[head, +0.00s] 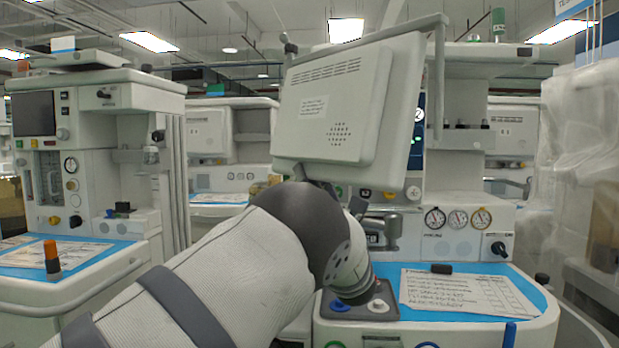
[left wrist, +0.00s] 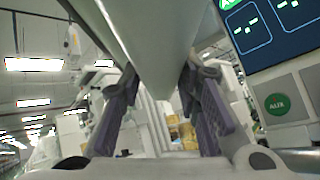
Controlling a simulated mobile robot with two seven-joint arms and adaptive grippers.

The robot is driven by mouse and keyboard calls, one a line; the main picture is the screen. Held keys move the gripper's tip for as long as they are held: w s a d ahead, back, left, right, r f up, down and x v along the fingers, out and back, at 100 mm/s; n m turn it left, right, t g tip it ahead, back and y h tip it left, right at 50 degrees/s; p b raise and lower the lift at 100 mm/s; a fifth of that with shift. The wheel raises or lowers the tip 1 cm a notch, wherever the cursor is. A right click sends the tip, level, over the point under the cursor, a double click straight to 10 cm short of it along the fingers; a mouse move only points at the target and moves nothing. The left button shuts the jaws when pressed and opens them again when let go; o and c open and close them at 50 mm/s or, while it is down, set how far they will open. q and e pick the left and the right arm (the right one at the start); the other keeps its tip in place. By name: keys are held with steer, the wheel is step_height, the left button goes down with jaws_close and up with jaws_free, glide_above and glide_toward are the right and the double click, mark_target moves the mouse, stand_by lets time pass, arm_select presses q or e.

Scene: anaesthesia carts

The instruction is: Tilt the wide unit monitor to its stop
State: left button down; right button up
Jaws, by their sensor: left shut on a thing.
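The wide unit monitor (head: 332,112) shows its pale back in the head view, leaning on its mount above the cart. A thin pale rail runs along its top and down its right side. In the left wrist view its dark screen (left wrist: 275,32) and a green button (left wrist: 278,103) show at the right. My left arm rises from the lower left in front of the cart. My left gripper (left wrist: 160,82) has its two fingers on either side of a pale bar (left wrist: 152,42) beside the screen and is shut on it. Its fingers are not clear in the head view. My right gripper is out of view.
The cart's worktop with a blue mat (head: 535,290) carries a written sheet (head: 468,292). Gauges (head: 458,218) line the front above it. Another cart (head: 95,150) stands at the left. A plastic-draped unit (head: 580,160) stands at the right.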

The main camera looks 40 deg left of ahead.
arm_select(q)
steer(key=c, duration=1.2)
jaws_free()
steer(key=shift+s+r, duration=0.1)
steer(key=shift+r, duration=0.05)
steer(key=shift+d, duration=0.1)
steer(key=v, duration=1.2)
